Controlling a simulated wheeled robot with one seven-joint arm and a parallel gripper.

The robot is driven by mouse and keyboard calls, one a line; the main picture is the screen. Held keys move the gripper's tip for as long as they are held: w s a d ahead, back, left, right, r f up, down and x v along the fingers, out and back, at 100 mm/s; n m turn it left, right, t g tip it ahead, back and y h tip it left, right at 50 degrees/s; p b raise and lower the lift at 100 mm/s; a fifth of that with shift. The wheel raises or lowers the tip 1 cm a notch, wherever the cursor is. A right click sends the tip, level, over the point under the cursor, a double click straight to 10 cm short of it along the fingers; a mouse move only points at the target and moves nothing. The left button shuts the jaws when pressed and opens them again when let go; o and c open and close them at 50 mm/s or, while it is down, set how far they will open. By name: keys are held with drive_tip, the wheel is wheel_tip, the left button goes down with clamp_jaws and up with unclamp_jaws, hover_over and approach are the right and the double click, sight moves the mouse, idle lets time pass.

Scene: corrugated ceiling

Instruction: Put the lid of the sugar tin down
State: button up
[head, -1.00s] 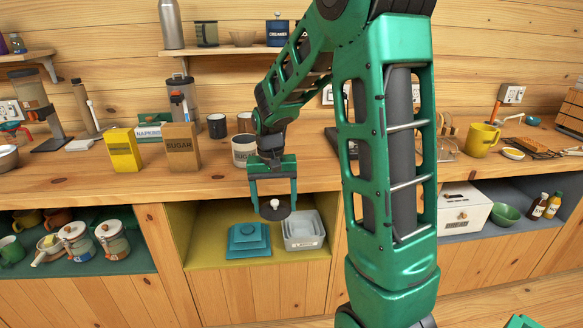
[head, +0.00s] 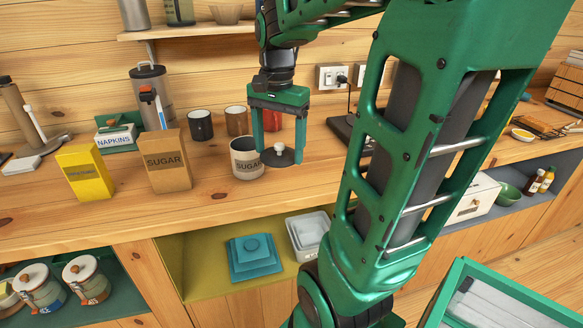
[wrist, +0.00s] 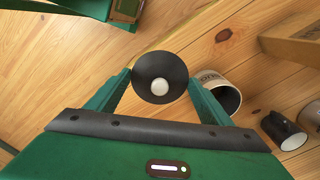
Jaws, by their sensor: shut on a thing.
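The lid is a dark round disc with a white knob (head: 281,159). My gripper (head: 279,155) is shut on it, with one finger on either side of its rim. The lid is level, just right of the sugar tin, low over the counter; I cannot tell whether it touches the wood. In the wrist view the lid (wrist: 160,70) sits between the fingertips, knob facing the camera. The sugar tin (head: 246,160) is white with a dark label and stands open on the counter. Its open mouth also shows in the wrist view (wrist: 222,92).
A brown sugar box (head: 167,162) and a yellow box (head: 86,172) stand left of the tin. A dark mug (head: 200,126) and a brown mug (head: 236,122) stand behind it. The wooden counter (head: 225,207) is bare in front. A shelf below holds a teal lidded dish (head: 252,257).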

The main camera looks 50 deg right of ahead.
drive_tip(key=shift+d+f, duration=0.1)
drive_tip(key=shift+d, duration=0.25)
drive_tip(key=d+f, duration=0.2)
drive_tip(key=d, duration=0.1)
drive_tip(key=d+f, duration=0.2)
drive_tip(key=d, duration=0.2)
drive_tip(key=w+d+f, duration=0.1)
drive_tip(key=d+f, duration=0.1)
drive_tip(key=d, duration=0.2)
drive_tip(key=shift+f, duration=0.25)
drive_tip(key=shift+d+f, duration=0.15)
drive_tip(key=shift+s+f, duration=0.1)
drive_tip(key=shift+f, duration=1.85)
drive_tip(key=o, duration=1)
drive_tip(key=shift+f, duration=0.1)
